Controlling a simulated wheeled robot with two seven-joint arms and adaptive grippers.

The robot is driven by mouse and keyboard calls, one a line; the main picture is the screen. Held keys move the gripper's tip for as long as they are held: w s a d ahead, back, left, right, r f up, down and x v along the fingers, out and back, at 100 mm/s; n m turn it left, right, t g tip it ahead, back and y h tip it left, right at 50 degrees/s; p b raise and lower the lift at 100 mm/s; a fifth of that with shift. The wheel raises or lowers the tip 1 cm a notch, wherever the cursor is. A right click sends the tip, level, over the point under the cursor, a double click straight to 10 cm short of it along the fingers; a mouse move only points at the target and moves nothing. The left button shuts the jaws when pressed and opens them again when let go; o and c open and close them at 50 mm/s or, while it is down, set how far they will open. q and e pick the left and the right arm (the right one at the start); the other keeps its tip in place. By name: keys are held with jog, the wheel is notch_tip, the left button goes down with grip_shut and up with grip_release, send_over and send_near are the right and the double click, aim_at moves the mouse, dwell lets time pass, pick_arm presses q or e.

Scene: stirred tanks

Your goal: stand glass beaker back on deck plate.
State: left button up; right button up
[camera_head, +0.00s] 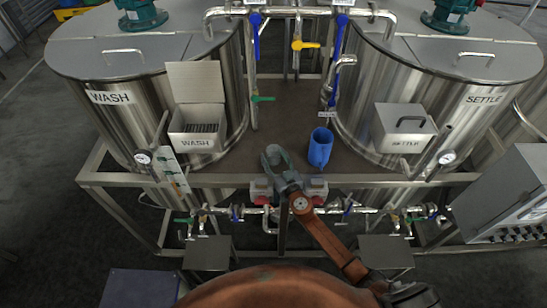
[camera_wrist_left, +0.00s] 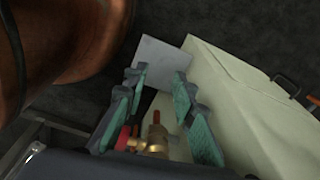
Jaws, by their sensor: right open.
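My right gripper (camera_head: 277,158) reaches in over the front part of the brown deck plate (camera_head: 282,118), between the two tanks. Its fingers are apart, with a greyish-green look. I cannot clearly make out a glass beaker; clear glass at the fingers is too small to tell from them. A blue jug (camera_head: 320,147) is on the deck just to the right of the right gripper, apart from it. My left gripper shows only in the left wrist view (camera_wrist_left: 160,78), open, with teal pads and nothing held between the tips.
The WASH tank (camera_head: 105,120) and SETTLE tank (camera_head: 470,120) flank the deck. Pipes with blue and yellow handles (camera_head: 305,45) stand behind. A frame rail (camera_head: 225,180) and valves run along the front. A brass valve (camera_wrist_left: 157,138) and cream box (camera_wrist_left: 235,90) are near the left gripper.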

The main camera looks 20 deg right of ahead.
aim_at(276, 161)
pick_arm(q)
jog(key=shift+r, duration=0.1)
pick_arm(e)
jog(key=s, duration=0.5)
jog(key=s+d, duration=0.1)
jog(key=s, duration=0.1)
jog(key=shift+s, duration=0.35)
pick_arm(q)
notch_tip(276, 161, up, 4)
jog(key=p, duration=0.4)
jog(key=shift+w+r, duration=0.15)
jog(key=shift+r, duration=0.05)
pick_arm(e)
notch_tip(276, 161, up, 8)
pick_arm(q)
jog(key=shift+c, duration=0.5)
pick_arm(e)
jog(key=shift+w+a+r, duration=0.1)
